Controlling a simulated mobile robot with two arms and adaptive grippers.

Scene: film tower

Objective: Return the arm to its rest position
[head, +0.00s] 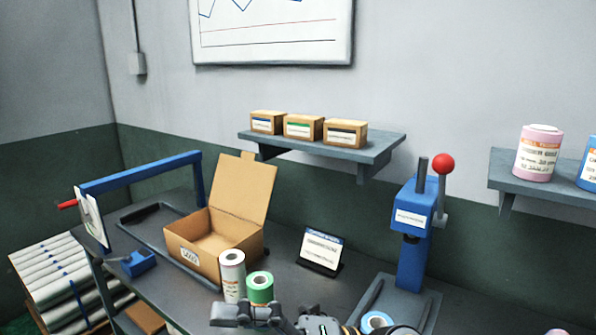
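My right arm shows at the bottom edge, reaching in from the lower right. Its dark gripper (232,314) points left, in front of the white roll and the green roll. Whether its fingers are open or shut is not clear, and I see nothing clearly held in it. My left gripper is not in view.
A white roll (232,276) and a green roll (260,288) stand before an open cardboard box (190,250). A blue press (412,235) with a red-knobbed lever stands right. A blue roll (376,319) is close to my arm. A sign (321,250) stands between box and press.

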